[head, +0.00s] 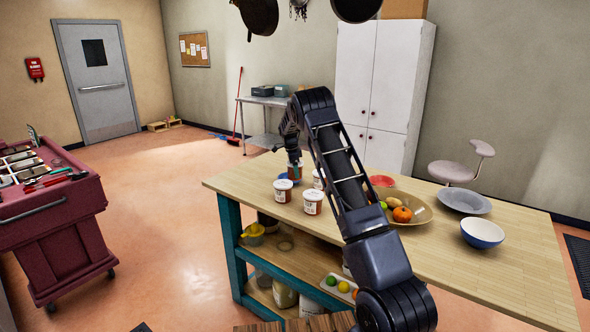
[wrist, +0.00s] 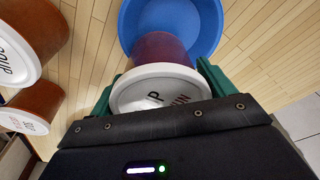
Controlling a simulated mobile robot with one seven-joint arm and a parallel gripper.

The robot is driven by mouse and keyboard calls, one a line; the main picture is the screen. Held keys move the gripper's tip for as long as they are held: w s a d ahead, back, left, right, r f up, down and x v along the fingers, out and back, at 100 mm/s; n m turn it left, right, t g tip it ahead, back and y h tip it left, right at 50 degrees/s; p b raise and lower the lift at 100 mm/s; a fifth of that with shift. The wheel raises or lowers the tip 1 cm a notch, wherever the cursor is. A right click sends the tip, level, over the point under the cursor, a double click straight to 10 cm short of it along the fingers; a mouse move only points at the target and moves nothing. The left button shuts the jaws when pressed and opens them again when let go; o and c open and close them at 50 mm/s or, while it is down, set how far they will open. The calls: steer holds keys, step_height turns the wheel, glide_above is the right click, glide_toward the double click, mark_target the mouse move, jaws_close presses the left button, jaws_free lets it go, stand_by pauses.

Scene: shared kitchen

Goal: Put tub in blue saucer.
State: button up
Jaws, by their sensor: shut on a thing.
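My gripper (head: 294,158) is shut on a tub (wrist: 160,88), with one green finger on each side of it in the wrist view. The tub has a white printed lid and a dark reddish body. It also shows below my gripper in the head view (head: 295,170). The blue saucer (wrist: 205,22) lies just beyond the tub in the wrist view, and the tub's far end overlaps its near rim. In the head view the blue saucer (head: 283,177) shows partly, beside the held tub. I cannot tell whether the tub touches it.
Other white-lidded tubs stand on the wooden table (head: 250,184): a left one (head: 283,191), a front one (head: 312,202) and one partly behind my arm (head: 317,180). A fruit bowl (head: 424,212), a grey dish (head: 463,201) and a blue-white bowl (head: 482,234) stand to the right.

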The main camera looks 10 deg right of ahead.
steer(key=o, duration=1.1)
steer(key=shift+f, duration=0.1)
steer(key=shift+o, duration=0.2)
